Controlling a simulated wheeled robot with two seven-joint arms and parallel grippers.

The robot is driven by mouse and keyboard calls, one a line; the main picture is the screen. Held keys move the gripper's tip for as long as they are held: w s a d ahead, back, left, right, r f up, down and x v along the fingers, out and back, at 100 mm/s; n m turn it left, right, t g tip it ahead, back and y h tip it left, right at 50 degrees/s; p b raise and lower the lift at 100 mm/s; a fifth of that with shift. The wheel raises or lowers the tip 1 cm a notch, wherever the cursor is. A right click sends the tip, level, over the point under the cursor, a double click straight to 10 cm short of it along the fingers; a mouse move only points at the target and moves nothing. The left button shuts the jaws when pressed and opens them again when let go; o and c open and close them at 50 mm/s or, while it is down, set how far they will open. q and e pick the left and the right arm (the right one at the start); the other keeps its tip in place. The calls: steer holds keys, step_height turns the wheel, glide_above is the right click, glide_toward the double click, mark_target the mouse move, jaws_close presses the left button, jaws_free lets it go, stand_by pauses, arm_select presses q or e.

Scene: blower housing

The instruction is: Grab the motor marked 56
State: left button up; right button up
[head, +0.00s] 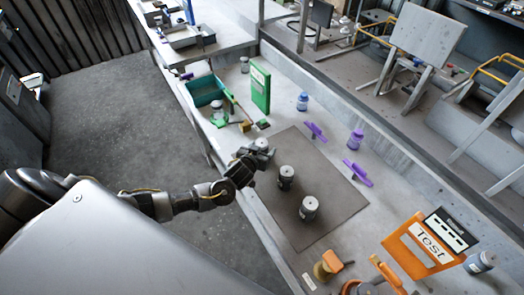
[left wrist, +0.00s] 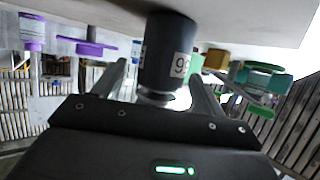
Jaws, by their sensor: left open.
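Several dark cylindrical motors with pale tops stand on or beside the grey mat. One motor (head: 262,144) is at my left gripper's fingertips. Another motor (head: 286,178) stands just right of the gripper, and a third motor (head: 309,208) stands nearer the front. My left gripper (head: 264,155) is open. In the left wrist view, which is upside down, a dark motor (left wrist: 167,55) stands between the two open fingers, apart from them. Its white label shows a 9-like digit, a 6 turned over, and part of a second digit. My right gripper is not in view.
The grey mat (head: 335,195) has clear room on its right. A green bin (head: 205,91) and green panel (head: 261,87) stand at left. An orange Test sign (head: 424,245) stands at front right.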

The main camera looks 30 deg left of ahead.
arm_select(q)
steer(key=shift+w+f, duration=0.15)
steer(key=shift+w, duration=0.15)
steer(key=c, duration=1.2)
steer(key=shift+c, duration=0.5)
